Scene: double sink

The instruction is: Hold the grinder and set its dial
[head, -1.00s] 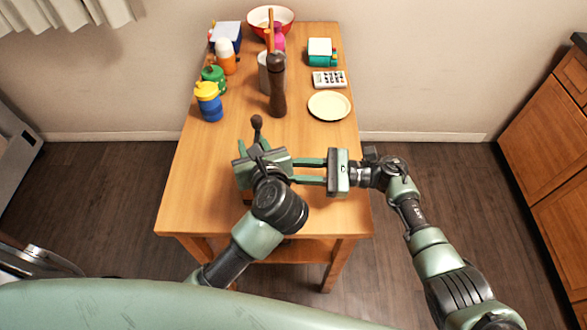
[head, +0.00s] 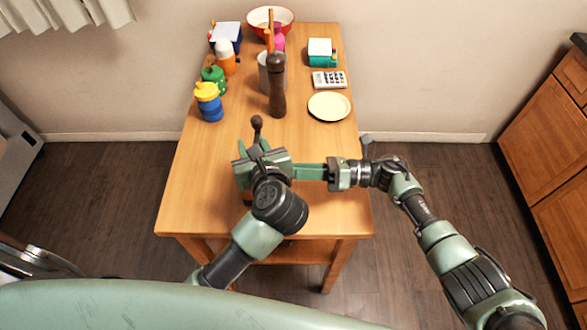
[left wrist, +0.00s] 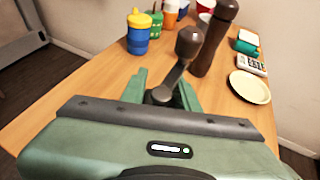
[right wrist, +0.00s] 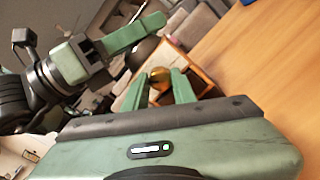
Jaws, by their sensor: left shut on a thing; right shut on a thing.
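The grinder is mostly hidden by my left gripper (head: 256,150) in the head view; its crank knob (head: 256,121) stands above the jaws. In the left wrist view the dark crank and brown knob (left wrist: 190,42) rise beyond the jaws, which are shut on the grinder. In the right wrist view its brown wooden body (right wrist: 200,82) shows with a round brass dial (right wrist: 160,77) between the fingers of my right gripper (right wrist: 161,75). The right gripper comes in from the right side in the head view (head: 294,171), and is shut on the dial.
A tall dark pepper mill (head: 277,88) stands behind the grinder. A cream plate (head: 329,106), a calculator (head: 329,79), a blue bottle with yellow lid (head: 208,103) and a red bowl (head: 270,20) are farther back. The table's front right (head: 335,215) is clear.

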